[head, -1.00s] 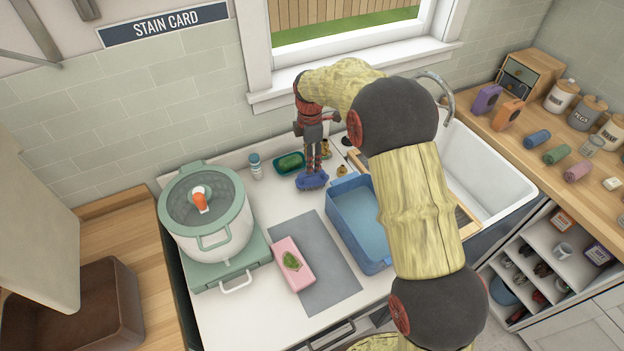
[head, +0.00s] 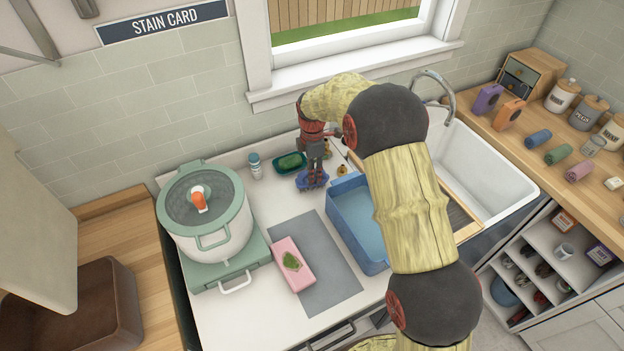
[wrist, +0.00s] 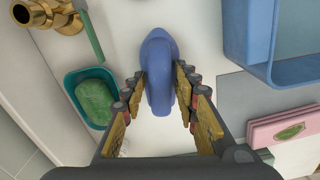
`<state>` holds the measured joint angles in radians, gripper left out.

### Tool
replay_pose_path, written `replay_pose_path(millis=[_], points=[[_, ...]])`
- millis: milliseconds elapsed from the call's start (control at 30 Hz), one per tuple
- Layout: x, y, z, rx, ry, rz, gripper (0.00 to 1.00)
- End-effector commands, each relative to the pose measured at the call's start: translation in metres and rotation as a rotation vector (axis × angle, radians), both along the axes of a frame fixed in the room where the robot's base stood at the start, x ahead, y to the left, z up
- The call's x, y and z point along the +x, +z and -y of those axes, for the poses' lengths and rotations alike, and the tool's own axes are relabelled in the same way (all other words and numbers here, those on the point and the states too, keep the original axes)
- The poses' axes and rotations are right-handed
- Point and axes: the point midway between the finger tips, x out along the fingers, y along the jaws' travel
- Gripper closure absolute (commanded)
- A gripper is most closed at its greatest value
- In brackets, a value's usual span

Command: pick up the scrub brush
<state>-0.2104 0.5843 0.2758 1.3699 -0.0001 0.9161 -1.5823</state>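The scrub brush is blue; in the head view (head: 313,180) it lies on the white counter, right of a green soap dish, below my gripper (head: 313,172). In the wrist view the brush (wrist: 158,75) lies lengthwise between the two fingers of my gripper (wrist: 160,78). One finger is on each side, close to the brush, and the fingers look open around it. I cannot tell whether the tips touch it. The far part of the brush shows beyond the fingertips; my gripper partly hides it in the head view.
The teal soap dish (wrist: 72,82) with green soap is close on the left. A blue basin (head: 338,230) is near on the right. A brass tap fitting (wrist: 62,18) stands behind. A pink block (head: 293,275) lies on a grey mat (head: 325,250). A pot (head: 205,230) stands left.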

Motion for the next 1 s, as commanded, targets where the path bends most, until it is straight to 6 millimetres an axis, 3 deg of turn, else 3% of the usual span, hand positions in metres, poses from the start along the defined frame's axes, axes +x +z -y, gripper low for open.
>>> replay_pose_path(millis=[500,867,1000], points=[[0.000,0.000,0.000,0.000,0.000,0.000,1.00],[0.000,0.001,0.000,0.000,0.000,0.001,1.00],[0.001,0.012,0.000,0.001,0.000,0.003,1.00]])
